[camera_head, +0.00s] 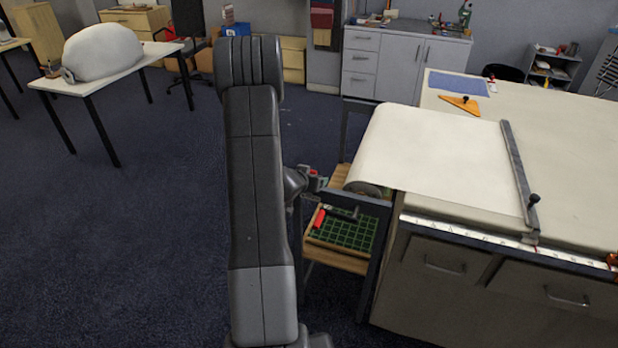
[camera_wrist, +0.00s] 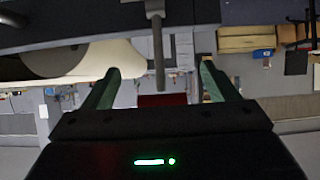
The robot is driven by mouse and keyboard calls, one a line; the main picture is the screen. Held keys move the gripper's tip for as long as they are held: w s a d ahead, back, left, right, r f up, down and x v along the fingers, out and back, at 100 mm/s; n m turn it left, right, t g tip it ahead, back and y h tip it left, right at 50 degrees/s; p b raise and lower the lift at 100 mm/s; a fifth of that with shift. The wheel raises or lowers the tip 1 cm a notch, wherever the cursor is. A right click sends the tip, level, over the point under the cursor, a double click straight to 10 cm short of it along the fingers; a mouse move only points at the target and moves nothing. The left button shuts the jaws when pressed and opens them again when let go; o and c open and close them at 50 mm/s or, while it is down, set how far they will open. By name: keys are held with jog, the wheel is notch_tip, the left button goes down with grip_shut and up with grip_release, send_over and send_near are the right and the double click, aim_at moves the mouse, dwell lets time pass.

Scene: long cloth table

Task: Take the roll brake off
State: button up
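The cream roll (camera_head: 362,170) hangs at the left end of the long table, its sheet running over the table top. Its round dark end shows at the left of the wrist view (camera_wrist: 50,60). A thin grey lever (camera_wrist: 158,50), which looks like the roll brake, sticks out from a dark bar in the wrist view. My gripper (camera_wrist: 160,68) is open, with one green-grey finger on each side of the lever and a gap on both sides. Whether the lever lies at fingertip depth I cannot tell. In the head view my gripper is mostly hidden by my arm.
A dark frame and a low wooden shelf with a green grid tray (camera_head: 345,232) stand beneath the roll. A grey straightedge (camera_head: 517,170) lies across the sheet. The table's drawers (camera_head: 440,262) face front. Open carpet lies to the left.

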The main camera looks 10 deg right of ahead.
jog(key=shift+r, duration=0.1)
jog(key=v, duration=1.3)
jog(key=shift+s+a, duration=0.25)
jog(key=shift+s, duration=0.1)
jog(key=shift+w, duration=0.1)
jog(key=x, duration=1.3)
jog(key=shift+w+d, duration=0.25)
jog(key=shift+w, duration=0.05)
jog(key=shift+r, duration=0.1)
